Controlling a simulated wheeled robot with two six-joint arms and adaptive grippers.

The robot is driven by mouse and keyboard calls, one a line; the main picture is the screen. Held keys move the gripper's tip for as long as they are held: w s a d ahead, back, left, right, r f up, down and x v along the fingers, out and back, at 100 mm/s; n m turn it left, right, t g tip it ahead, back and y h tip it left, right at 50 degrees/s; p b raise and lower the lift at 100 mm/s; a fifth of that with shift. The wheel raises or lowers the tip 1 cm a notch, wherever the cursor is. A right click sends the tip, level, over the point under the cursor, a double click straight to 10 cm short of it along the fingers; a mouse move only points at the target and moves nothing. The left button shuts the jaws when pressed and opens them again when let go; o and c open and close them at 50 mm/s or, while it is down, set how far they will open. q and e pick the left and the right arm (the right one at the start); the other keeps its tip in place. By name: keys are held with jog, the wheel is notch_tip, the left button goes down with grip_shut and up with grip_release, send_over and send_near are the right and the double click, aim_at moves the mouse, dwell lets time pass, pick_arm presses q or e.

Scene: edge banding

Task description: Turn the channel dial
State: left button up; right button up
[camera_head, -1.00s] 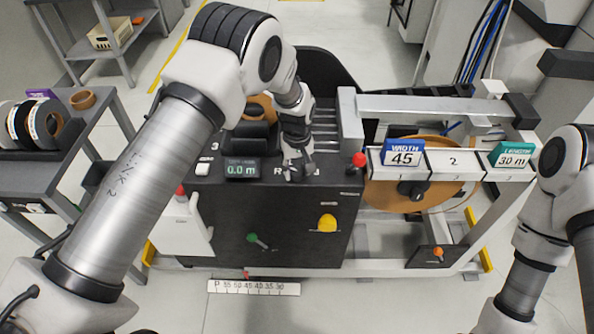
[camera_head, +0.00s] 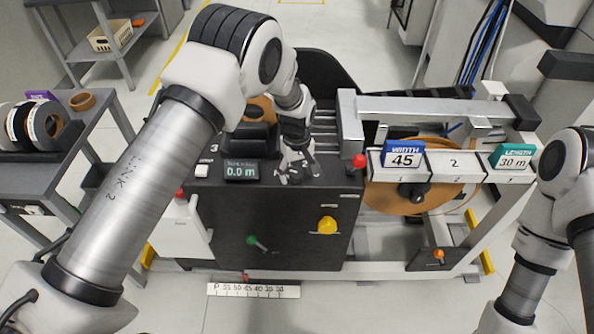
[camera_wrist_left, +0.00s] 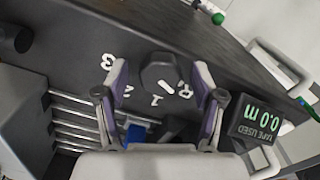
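The channel dial (camera_wrist_left: 158,72) is a round black knob with a short white mark, on the machine's dark top panel. White marks 3, 2, 1 and what looks like R (camera_wrist_left: 186,91) are printed around it. In the left wrist view my left gripper (camera_wrist_left: 160,78) is open, with one finger on each side of the dial and a visible gap to it. In the head view the gripper (camera_head: 298,178) points down at the panel and hides most of the dial. My right gripper is out of view; only its arm shows at the right.
A tape display (camera_head: 241,170) reading 0.0 m sits left of the gripper. A red-knobbed lever (camera_head: 359,161) stands to its right. A yellow knob (camera_head: 327,225) and green lever (camera_head: 256,243) are on the front face. Metal rollers (camera_wrist_left: 80,120) lie beside the dial.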

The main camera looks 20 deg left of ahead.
aim_at(297, 173)
pick_arm(q)
notch_tip(297, 173, up, 12)
dwell(0.5)
jog(key=shift+f, duration=0.1)
